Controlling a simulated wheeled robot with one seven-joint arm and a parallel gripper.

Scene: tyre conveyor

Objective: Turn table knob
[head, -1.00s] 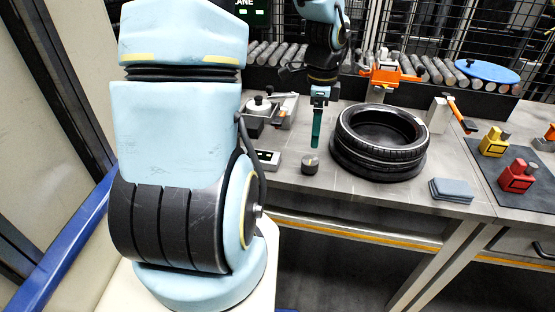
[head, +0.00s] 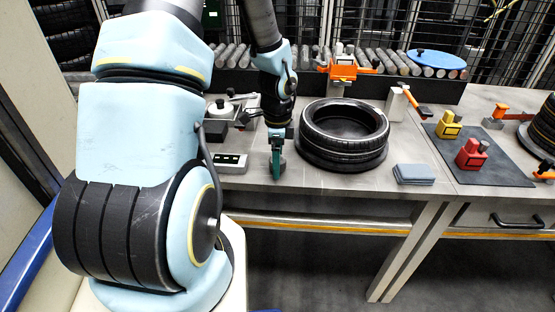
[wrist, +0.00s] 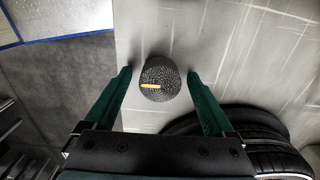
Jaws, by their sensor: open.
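The knob (wrist: 160,78) is a dark, knurled round knob with a yellow mark on top, on the grey table (wrist: 215,45) near its edge in the wrist view. My gripper (wrist: 160,76) is open, its two green fingers reaching to either side of the knob with a gap on each side. I cannot tell how far the fingertips are above the table. In the head view my gripper (head: 276,178) points down at the table's front edge, left of the tyre, and mostly hides the knob.
A black tyre (head: 343,130) lies just right of my gripper. A small display box (head: 231,162) stands to the left. Grey pads (head: 414,174), a red block (head: 472,154) and a yellow block (head: 448,126) lie to the right. A roller conveyor (head: 390,62) runs along the back.

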